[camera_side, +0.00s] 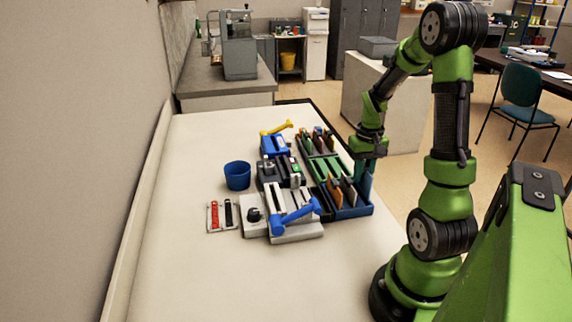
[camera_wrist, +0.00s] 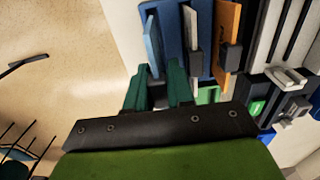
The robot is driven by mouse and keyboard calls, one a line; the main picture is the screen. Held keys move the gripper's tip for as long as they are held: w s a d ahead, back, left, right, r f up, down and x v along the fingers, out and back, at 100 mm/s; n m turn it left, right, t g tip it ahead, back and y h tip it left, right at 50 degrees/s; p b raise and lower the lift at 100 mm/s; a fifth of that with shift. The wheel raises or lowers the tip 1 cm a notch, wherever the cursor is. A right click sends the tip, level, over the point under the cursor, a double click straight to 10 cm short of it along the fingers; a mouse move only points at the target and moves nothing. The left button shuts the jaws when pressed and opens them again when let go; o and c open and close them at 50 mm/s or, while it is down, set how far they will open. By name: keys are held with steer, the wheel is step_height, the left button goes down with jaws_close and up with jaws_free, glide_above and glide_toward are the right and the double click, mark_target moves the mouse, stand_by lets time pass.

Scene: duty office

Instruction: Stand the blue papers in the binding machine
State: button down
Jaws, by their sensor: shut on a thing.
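The blue papers (camera_side: 366,183) stand upright as a thin sheaf at the right end of a blue rack (camera_side: 352,211). My gripper (camera_side: 367,163) is above the rack, shut on their upper edge. In the wrist view, the blue papers (camera_wrist: 152,42) run between my two teal fingertips (camera_wrist: 158,78), and the blue rack (camera_wrist: 174,22) is beside them. A pale grey machine (camera_side: 296,233) with a blue lever (camera_side: 296,216) stands left of the rack; it looks like the binding machine. Its slotted pale top (camera_wrist: 287,38) seems to show at the right of the wrist view.
White and orange papers (camera_wrist: 227,35) stand in the rack close to my fingers. Green and dark racks (camera_side: 318,143) and a blue machine with a yellow lever (camera_side: 275,144) are farther back. A blue cup (camera_side: 237,176) stands left. The table's front left is clear.

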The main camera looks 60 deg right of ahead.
step_height(320, 180, up, 6)
steer(key=w+a+r, duration=0.2)
steer(key=w+a, duration=1.5)
steer(key=a, duration=0.1)
steer(key=shift+d+f, duration=0.1)
steer(key=shift+f, duration=4.35)
steer(key=c, duration=0.9)
jaws_free()
steer(key=shift+r, duration=0.1)
